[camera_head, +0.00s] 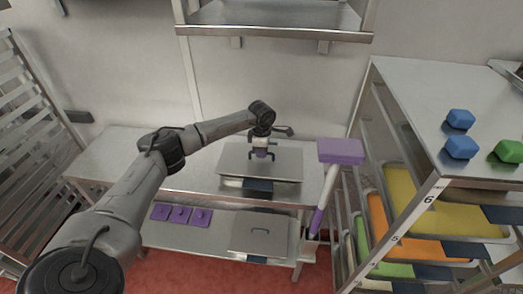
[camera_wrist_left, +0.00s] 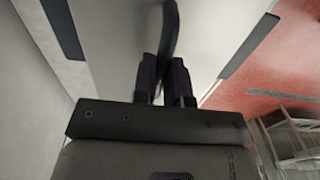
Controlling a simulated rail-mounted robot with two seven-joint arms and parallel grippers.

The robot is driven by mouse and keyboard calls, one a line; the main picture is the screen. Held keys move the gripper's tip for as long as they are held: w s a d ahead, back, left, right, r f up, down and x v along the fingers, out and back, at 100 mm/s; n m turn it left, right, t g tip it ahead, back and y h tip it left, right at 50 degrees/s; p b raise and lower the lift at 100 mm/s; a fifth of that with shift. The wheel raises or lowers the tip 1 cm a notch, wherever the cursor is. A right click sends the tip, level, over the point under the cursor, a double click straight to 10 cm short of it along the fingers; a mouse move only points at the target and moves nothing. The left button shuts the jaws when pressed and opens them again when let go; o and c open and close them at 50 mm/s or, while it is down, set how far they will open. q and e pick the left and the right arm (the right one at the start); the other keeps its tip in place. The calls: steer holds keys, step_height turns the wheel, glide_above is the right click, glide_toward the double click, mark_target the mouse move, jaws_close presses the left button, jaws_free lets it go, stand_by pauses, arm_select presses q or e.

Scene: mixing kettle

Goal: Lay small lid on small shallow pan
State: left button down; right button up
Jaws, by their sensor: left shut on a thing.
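A flat grey lid (camera_head: 285,163) is at the table's top, over a shallow pan whose dark blue front grip (camera_head: 258,185) shows below the lid's front edge. The rest of the pan is hidden. My left gripper (camera_head: 261,155) is above the lid, pointing down, shut on its handle. In the left wrist view the fingers (camera_wrist_left: 166,75) close around the dark curved handle (camera_wrist_left: 171,30), with the pale lid surface (camera_wrist_left: 125,25) beyond. I cannot tell whether the lid touches the pan. My right gripper is not in view.
The steel table (camera_head: 120,160) is clear on the left. Its lower shelf holds several purple pieces (camera_head: 180,215) and another lidded pan (camera_head: 258,238). A purple-headed tool (camera_head: 340,151) stands at the right end, beside a rack of coloured trays (camera_head: 400,190). A shelf (camera_head: 275,32) hangs above.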

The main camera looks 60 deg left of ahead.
arm_select(q)
steer(key=shift+f, duration=0.35)
stand_by(0.3)
steer(key=shift+f, duration=0.15)
steer(key=c, duration=0.6)
jaws_free()
stand_by(0.4)
